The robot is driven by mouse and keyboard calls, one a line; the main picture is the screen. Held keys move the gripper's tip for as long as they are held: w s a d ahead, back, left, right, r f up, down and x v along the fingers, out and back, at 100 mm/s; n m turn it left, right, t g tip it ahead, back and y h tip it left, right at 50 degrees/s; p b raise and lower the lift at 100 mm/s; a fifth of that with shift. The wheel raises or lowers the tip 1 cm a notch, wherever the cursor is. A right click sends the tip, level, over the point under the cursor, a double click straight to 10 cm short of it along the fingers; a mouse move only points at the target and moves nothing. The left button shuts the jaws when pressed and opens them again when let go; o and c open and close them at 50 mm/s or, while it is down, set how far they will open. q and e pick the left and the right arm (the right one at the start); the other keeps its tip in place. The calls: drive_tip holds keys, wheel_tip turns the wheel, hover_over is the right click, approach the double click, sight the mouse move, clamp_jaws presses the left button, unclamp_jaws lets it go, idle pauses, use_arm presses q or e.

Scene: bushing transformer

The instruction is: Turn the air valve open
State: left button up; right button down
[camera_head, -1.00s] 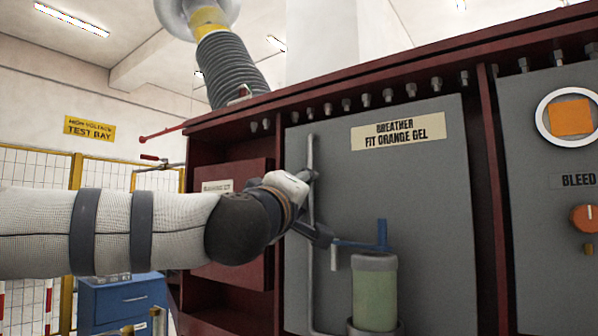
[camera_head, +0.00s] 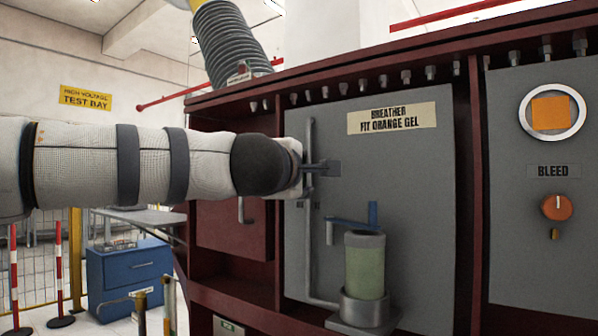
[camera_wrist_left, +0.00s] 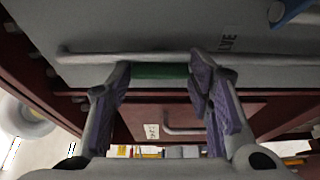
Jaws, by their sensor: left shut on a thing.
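My left gripper (camera_head: 328,168) is at the grey vertical pipe (camera_head: 310,235) on the grey breather panel, above the blue lever (camera_head: 350,221). In the left wrist view, the fingers of my left gripper (camera_wrist_left: 160,75) are shut on a green bar (camera_wrist_left: 160,71) lying along the pipe (camera_wrist_left: 260,59). The bar may be the air valve's handle; its label is only partly legible, ending in "VE" (camera_wrist_left: 229,38). The fingers hide how it joins the pipe. The blue lever also shows at the wrist view's upper right (camera_wrist_left: 292,11). My right gripper is not in view.
A green-filled breather cylinder (camera_head: 365,266) stands below the blue lever. The orange bleed knob (camera_head: 556,207) is on the panel to the right. A dark red frame (camera_head: 478,180) borders the panels. A blue cabinet (camera_head: 125,278) stands at the left.

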use_arm(q)
drive_tip(key=shift+r, duration=0.15)
drive_tip(key=o, duration=1.1)
drive_tip(key=shift+o, duration=0.2)
drive_tip(key=v, duration=1.2)
drive_tip(key=shift+a, duration=0.1)
